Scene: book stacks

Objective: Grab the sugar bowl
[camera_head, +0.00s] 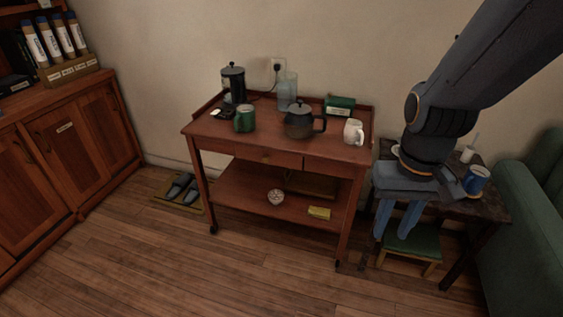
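No object is plainly a sugar bowl. A small round whitish patterned bowl (276,197) sits on the cart's lower shelf and may be it; its details are too small to tell. A dark lidded pot (299,121) with a handle stands on the cart top. My gripper (393,230) hangs pointing down at the right, in front of the small side table. Its two blue fingers are apart with nothing between them. My arm hides part of the side table.
The wooden cart (262,157) also bears a French press (234,83), green mug (244,119), clear jug (287,91), green box (339,106) and white mug (353,132). A yellow item (319,212) lies below. A green-topped stool (413,243) stands under my gripper. Floor (170,270) in front is clear.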

